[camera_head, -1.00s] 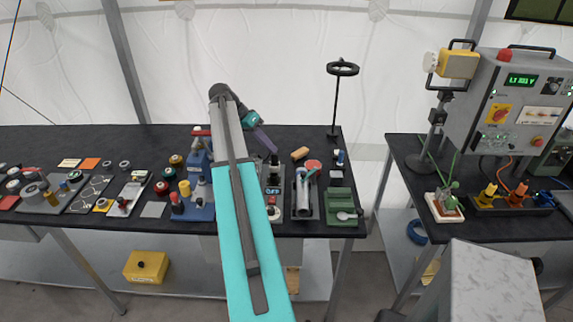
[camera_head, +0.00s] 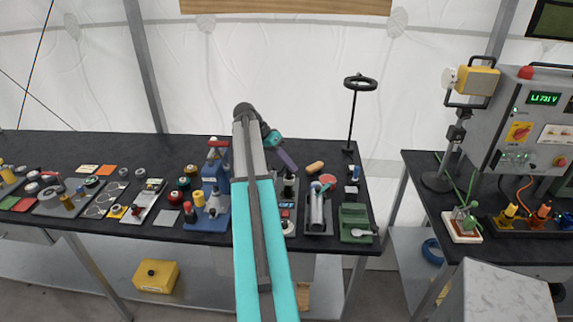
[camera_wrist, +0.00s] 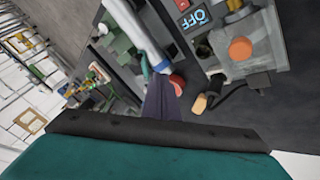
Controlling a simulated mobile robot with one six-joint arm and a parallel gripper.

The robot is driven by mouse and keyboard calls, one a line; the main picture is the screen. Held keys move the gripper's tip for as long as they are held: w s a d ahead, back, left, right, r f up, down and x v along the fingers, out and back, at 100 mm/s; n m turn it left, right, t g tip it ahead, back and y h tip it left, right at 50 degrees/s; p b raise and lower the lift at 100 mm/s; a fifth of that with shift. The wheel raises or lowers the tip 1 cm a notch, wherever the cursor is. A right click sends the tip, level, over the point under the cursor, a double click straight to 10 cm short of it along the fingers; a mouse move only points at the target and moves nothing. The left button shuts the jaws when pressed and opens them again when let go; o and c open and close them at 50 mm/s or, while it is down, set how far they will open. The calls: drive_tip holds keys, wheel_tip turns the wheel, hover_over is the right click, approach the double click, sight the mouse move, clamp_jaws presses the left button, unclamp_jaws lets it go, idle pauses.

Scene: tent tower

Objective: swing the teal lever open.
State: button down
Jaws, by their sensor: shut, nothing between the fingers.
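The teal lever (camera_head: 326,187) sits at the top of a silver cylinder (camera_head: 317,210) on a dark base, near the right end of the long black table. In the wrist view a teal piece (camera_wrist: 161,66), apparently this lever, shows beside the pale cylinder (camera_wrist: 138,34), just beyond my fingertips. My gripper (camera_head: 288,161) is shut and empty, its purple-grey fingers pointing down and right, up and left of the lever. In the wrist view the shut fingers (camera_wrist: 163,96) point toward the lever; I cannot tell whether they touch it.
A red disc (camera_head: 327,179) and an orange-tan cylinder (camera_head: 315,166) lie behind the lever. A green block (camera_head: 354,222) with a spoon-like handle stands right of it. An OFF-labelled device (camera_head: 287,214) is left. A ring-topped stand (camera_head: 353,120) rises behind.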

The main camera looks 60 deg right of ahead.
drive_tip(key=s+f+b, duration=0.1)
drive_tip(key=s+f, duration=0.4)
drive_tip(key=s, duration=0.2)
drive_tip(key=shift+s+d, duration=0.15)
drive_tip(key=shift+s, duration=0.05)
